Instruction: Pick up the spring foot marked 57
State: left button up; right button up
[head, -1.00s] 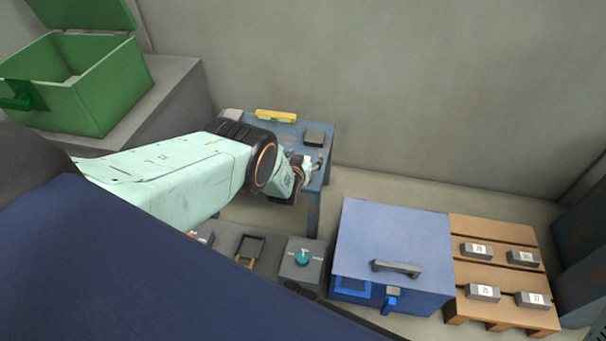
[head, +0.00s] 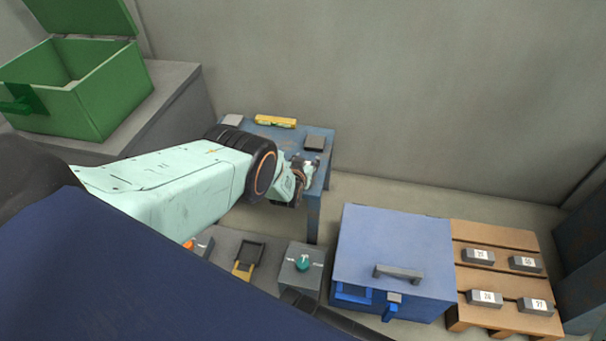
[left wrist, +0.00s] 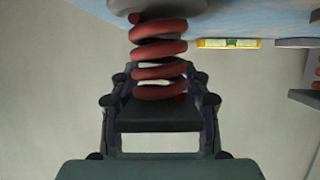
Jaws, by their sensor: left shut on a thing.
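My left gripper (head: 303,172) is at the right front part of the blue table (head: 318,185). In the left wrist view its dark fingers (left wrist: 158,105) are shut on a spring foot, seen as a red coil (left wrist: 158,60) with a grey round end (left wrist: 155,8) at the picture's top. No number shows on this foot, so I cannot tell if it is marked 57. A grey plate (head: 315,143) lies on the table behind the gripper, and another (head: 233,120) lies at the far left. My right gripper is not in view.
A yellow level (head: 275,121) lies at the table's back. In front are a grey box with a teal knob (head: 302,264), a blue lidded box (head: 395,250) and a pallet (head: 480,235) with several numbered blocks. An open green box (head: 85,95) stands left.

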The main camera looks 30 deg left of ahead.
pick_arm(q)
grip_shut()
dwell(0.4)
